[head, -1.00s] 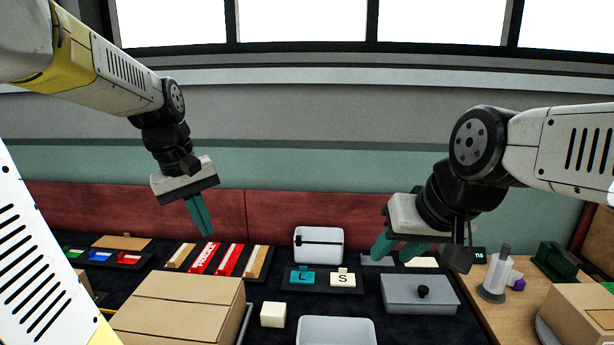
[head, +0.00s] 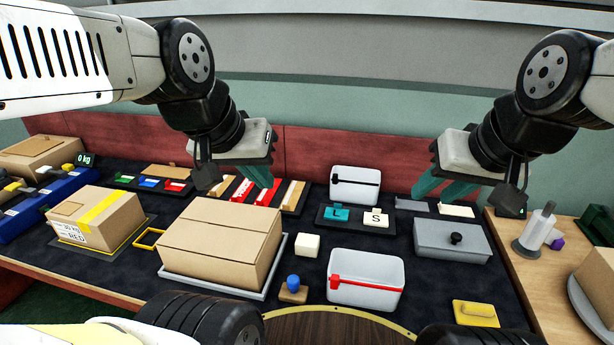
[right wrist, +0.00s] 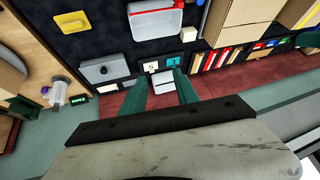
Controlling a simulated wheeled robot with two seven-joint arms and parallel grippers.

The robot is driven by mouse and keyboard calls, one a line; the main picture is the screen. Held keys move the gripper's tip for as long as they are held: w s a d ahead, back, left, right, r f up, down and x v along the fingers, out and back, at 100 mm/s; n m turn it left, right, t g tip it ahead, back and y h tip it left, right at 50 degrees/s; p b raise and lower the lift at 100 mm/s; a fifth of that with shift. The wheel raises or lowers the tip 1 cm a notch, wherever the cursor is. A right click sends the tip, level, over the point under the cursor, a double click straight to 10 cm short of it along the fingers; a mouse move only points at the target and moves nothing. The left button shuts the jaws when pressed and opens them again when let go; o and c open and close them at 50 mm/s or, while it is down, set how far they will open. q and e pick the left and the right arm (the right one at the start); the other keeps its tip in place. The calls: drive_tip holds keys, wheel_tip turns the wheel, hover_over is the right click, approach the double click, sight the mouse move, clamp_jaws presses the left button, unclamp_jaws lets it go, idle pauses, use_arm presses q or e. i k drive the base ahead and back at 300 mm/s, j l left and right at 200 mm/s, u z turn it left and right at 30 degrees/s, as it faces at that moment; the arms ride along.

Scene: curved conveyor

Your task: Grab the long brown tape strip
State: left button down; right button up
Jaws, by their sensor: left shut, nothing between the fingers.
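A rack of strips stands behind the big carton in the head view: a tan-brown strip (head: 294,194) on the right, red strips (head: 266,194) in the middle, one lettered, and another tan strip (head: 222,186) on the left. I cannot tell which tan one is the long brown tape. My left gripper (head: 260,178) is shut and empty; it appears over the red strips and hides part of them. My right gripper (head: 440,190) is open and empty, right of the rack near the back; its parted fingers show in the right wrist view (right wrist: 160,82).
A large closed carton (head: 222,240) stands in front of the rack. A white bin with a black band (head: 354,186), L and S blocks (head: 376,217) and a grey lidded box (head: 452,240) are to the right. A red-clipped bin (head: 366,280) is nearer.

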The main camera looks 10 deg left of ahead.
sight(289, 202)
drive_tip(key=j+u, duration=0.25)
drive_tip(key=j, duration=0.2)
drive_tip(key=i+j+u, duration=0.2)
drive_tip(key=j, duration=0.2)
drive_tip(key=j+u, duration=0.25)
drive_tip(key=j, duration=0.15)
